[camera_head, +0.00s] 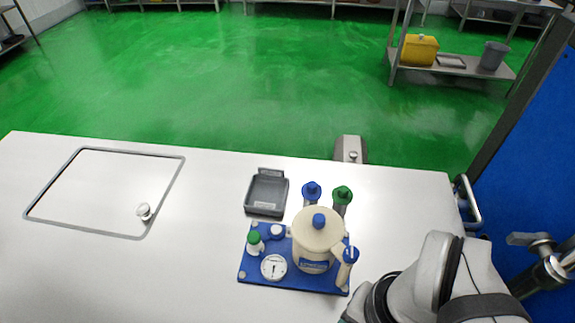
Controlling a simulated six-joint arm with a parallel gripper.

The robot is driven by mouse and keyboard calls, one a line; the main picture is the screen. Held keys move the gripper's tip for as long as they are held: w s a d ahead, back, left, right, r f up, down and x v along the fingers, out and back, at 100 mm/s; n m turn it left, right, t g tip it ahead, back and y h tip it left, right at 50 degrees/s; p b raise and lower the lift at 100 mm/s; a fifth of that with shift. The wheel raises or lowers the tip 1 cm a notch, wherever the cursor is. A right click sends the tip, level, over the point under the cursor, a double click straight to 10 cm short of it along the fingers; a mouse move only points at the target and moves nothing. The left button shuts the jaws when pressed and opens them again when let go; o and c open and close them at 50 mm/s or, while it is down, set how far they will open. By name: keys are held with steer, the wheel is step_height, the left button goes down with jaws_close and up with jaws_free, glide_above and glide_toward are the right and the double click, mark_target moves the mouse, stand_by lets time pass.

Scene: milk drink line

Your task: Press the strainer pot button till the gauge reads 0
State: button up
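The cream strainer pot (317,242) stands upright on a blue base plate (292,280) on the white table. It has a blue knob on its lid and a handle with a blue top (350,255) at its right. A round white gauge (273,267) lies on the plate at the front left of the pot; its dark needle shows but I cannot read the number. A green-topped piece (254,240) and a small blue-and-white piece (277,231) sit on the plate left of the pot. I cannot tell which part is the button. My arm enters at the lower right; my gripper is out of view.
A grey tray (266,193) lies behind the plate. A blue-topped item (312,191) and a green-topped item (342,195) stand behind the pot. A framed hatch panel (105,190) with a knob (144,211) is at the left. The table between hatch and plate is clear.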

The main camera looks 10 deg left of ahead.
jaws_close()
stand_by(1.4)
